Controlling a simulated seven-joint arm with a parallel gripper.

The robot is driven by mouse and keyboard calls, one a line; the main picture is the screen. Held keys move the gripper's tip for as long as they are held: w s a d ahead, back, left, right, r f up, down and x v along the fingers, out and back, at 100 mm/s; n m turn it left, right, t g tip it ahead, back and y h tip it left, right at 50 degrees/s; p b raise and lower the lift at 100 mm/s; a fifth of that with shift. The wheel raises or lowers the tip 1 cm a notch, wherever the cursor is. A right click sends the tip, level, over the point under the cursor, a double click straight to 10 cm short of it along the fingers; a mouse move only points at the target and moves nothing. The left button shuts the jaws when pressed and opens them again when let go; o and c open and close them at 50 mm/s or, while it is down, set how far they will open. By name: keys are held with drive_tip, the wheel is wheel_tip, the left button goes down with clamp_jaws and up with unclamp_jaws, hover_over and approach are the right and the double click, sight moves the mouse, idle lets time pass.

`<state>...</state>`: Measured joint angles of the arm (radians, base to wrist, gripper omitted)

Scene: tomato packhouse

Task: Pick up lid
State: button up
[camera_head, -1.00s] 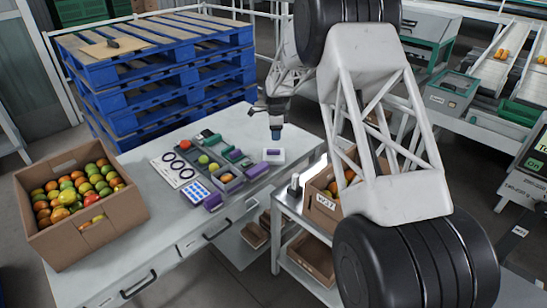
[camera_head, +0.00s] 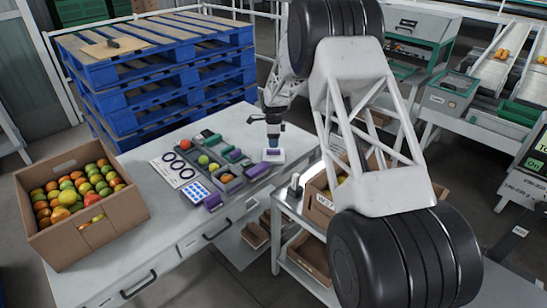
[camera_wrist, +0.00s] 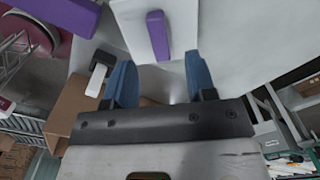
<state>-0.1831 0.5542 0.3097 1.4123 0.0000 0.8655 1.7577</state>
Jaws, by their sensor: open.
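The lid (camera_head: 274,157) looks like a white plate with a purple bar handle, lying flat near the right end of the grey table. In the wrist view the lid (camera_wrist: 180,25) is at the top centre, and its handle (camera_wrist: 158,36) lies just beyond my fingertips, in line with the gap between them. My gripper (camera_head: 272,146) points down over the lid. In the wrist view my gripper (camera_wrist: 161,75) has its two blue fingers apart with nothing between them. I cannot tell the exact height left above the handle.
A grey tray (camera_head: 228,182) with tomatoes and purple-handled parts is left of the lid. A ring card (camera_head: 180,168) and a blue-dotted block (camera_head: 195,194) lie nearby. A cardboard box of tomatoes (camera_head: 112,223) stands at the table's left. A lower cart (camera_head: 285,206) adjoins on the right.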

sight(273, 150)
drive_tip(key=shift+f, duration=0.1)
drive_tip(key=shift+f, duration=2.55)
clamp_jaws()
wheel_tip(273, 150, up, 10)
drive_tip(key=shift+a, duration=0.1)
